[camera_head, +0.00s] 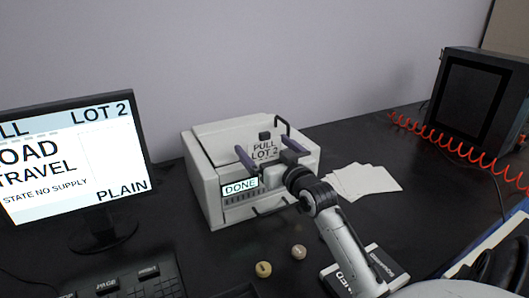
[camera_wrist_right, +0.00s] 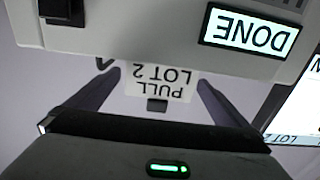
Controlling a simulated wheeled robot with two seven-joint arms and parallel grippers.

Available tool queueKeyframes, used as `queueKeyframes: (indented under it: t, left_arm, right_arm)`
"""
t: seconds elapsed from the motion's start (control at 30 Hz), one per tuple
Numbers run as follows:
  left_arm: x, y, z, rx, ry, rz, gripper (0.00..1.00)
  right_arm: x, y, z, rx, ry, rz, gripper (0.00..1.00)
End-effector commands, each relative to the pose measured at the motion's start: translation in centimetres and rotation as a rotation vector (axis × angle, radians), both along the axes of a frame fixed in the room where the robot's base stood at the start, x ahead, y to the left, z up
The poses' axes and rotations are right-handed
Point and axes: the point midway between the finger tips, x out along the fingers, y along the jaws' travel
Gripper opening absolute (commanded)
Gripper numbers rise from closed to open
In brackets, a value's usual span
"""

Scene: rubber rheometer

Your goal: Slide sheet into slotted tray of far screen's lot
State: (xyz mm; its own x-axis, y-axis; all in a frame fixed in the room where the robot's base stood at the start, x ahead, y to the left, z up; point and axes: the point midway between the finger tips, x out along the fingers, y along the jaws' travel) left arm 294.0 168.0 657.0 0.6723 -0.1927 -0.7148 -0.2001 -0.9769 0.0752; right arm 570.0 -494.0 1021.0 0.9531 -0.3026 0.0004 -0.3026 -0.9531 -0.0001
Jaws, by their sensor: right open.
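A white sheet or card printed "PULL LOT 2" (camera_head: 264,152) stands at the top of a white boxy machine (camera_head: 205,190) with a lit "DONE" display (camera_head: 240,186). My right gripper (camera_head: 262,146) is open at the machine, its two dark purple fingers on either side of the printed piece. The right wrist view shows the fingers (camera_wrist_right: 153,82) apart, with the printed piece (camera_wrist_right: 160,86) upside down between them; contact cannot be told. A monitor (camera_head: 75,160) at the left reads "LOT 2", "STATE NO SUPPLY" and "PLAIN". I cannot identify a slotted tray. My left gripper is not in view.
Several fanned white sheets (camera_head: 362,182) lie right of the machine. Two small round pieces (camera_head: 263,269) (camera_head: 298,252) lie in front. A keyboard (camera_head: 125,284) is at the lower left. A dark cabinet (camera_head: 474,97) and red coiled hose (camera_head: 455,146) are at the right.

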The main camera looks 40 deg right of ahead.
Motion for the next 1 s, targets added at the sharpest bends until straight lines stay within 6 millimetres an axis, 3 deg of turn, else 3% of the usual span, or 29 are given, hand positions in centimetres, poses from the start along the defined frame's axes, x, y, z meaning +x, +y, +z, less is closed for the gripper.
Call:
queueKeyframes:
  t: [0.27,0.5,0.53,0.83,1.0]
  left_arm:
    - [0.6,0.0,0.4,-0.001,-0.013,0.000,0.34]
    - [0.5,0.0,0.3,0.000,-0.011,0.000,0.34]
    - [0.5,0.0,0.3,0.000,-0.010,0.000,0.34]
    - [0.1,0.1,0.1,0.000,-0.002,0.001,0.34]
    - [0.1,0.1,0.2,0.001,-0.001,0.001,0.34]
  right_arm:
    - [0.3,-0.1,0.0,-0.001,0.001,0.000,0.98]
    - [0.2,-0.1,0.0,0.000,0.001,0.000,0.58]
    - [0.2,-0.1,0.0,0.000,0.001,0.000,0.56]
    - [0.2,-0.1,0.2,0.000,-0.001,0.000,0.56]
    - [0.3,-0.1,1.8,-0.001,-0.004,0.000,0.56]
